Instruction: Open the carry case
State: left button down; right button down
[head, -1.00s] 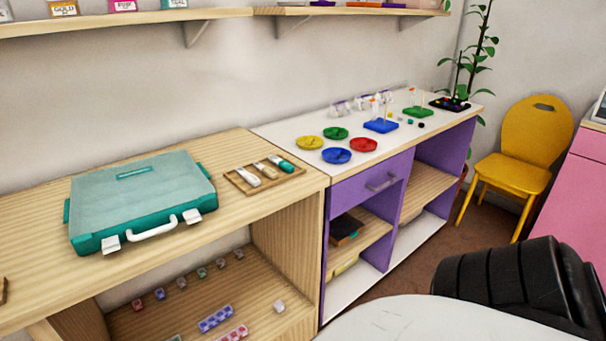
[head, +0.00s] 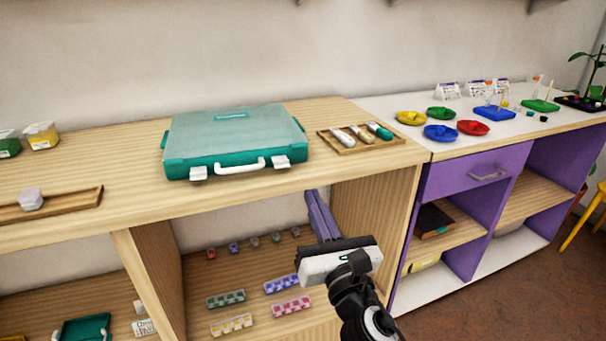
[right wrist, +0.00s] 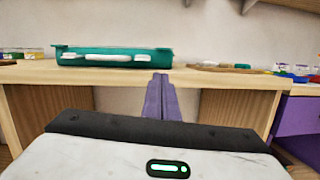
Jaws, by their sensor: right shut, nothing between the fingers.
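The teal carry case (head: 232,135) lies flat and closed on the wooden counter, its clear lid down. A white handle (head: 239,167) and two white latches, the left one (head: 198,173) and the right one (head: 281,161), are on its front edge. In the right wrist view the case (right wrist: 112,50) shows edge-on at the upper left. My right gripper (head: 314,195) is shut and empty, in front of the counter, below and right of the case and apart from it. Its purple fingers also show in the right wrist view (right wrist: 160,78). My left gripper is out of view.
A wooden tray (head: 347,151) with several tubes lies right of the case. Another wooden tray (head: 80,203) with a pale piece is at left. Small bead boxes (head: 290,306) fill the shelf below. Coloured dishes (head: 440,133) stand on the white-topped purple unit.

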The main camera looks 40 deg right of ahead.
aim_at(298, 150)
jog(key=shift+n, duration=0.5)
jog(key=x, duration=0.3)
jog(key=r+x, duration=0.1)
jog(key=x, duration=0.2)
jog(key=p+x, duration=0.1)
jog(key=x, duration=0.3)
jog(key=shift+s+d+r, duration=0.1)
jog(key=shift+d+r, duration=0.1)
